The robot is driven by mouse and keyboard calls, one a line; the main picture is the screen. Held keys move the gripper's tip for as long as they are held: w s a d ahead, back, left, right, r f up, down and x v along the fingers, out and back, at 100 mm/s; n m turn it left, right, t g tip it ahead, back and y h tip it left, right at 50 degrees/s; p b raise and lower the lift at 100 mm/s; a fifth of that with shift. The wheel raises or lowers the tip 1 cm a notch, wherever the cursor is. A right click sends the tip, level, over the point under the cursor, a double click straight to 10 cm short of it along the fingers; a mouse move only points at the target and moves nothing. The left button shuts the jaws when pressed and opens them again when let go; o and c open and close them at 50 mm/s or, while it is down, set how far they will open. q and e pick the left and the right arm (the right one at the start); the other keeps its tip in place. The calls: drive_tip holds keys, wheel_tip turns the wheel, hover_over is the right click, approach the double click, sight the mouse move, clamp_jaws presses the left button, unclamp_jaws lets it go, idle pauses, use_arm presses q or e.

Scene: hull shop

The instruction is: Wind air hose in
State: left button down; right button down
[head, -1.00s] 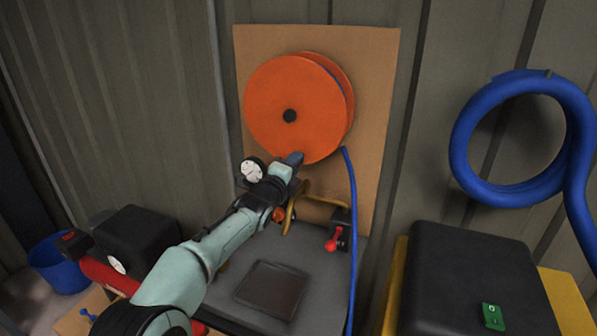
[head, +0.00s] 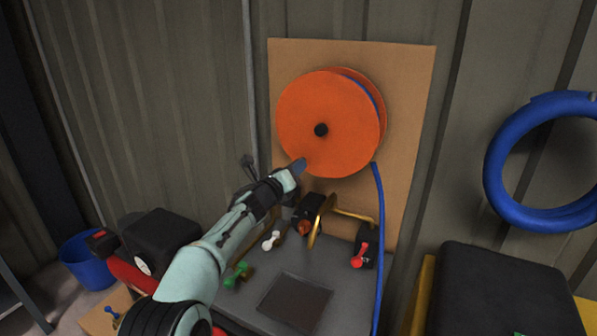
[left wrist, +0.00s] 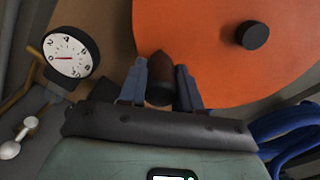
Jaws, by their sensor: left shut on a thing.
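The orange hose reel (head: 325,120) is mounted on a tan board, with a black hub (head: 320,130) at its centre. Blue air hose (head: 380,230) hangs from the reel's lower right side and runs down past the bench. My left gripper (head: 298,165) is at the lower left of the reel's face. In the left wrist view, its fingers (left wrist: 160,72) are shut on a dark brown crank handle (left wrist: 158,88) in front of the orange reel face (left wrist: 225,75). The fingers mostly hide the handle in the head view. My right gripper is in neither view.
Below the reel, the grey bench carries brass pipes (head: 318,222) and white (head: 270,240), green (head: 236,275) and red (head: 360,255) valve handles. A dial gauge (left wrist: 70,52) is close to my left gripper. A thick blue coil (head: 500,165) hangs at right above a black box (head: 500,290).

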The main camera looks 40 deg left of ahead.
use_arm(q)
drive_tip(key=shift+a+r, duration=0.2)
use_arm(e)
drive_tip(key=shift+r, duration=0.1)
use_arm(q)
drive_tip(key=c, duration=0.8)
unclamp_jaws()
drive_tip(key=shift+s, duration=0.1)
drive_tip(key=shift+s+f, duration=0.1)
drive_tip(key=shift+s, duration=0.05)
drive_tip(key=shift+b+v, duration=2.25)
drive_tip(key=shift+v, duration=4.25)
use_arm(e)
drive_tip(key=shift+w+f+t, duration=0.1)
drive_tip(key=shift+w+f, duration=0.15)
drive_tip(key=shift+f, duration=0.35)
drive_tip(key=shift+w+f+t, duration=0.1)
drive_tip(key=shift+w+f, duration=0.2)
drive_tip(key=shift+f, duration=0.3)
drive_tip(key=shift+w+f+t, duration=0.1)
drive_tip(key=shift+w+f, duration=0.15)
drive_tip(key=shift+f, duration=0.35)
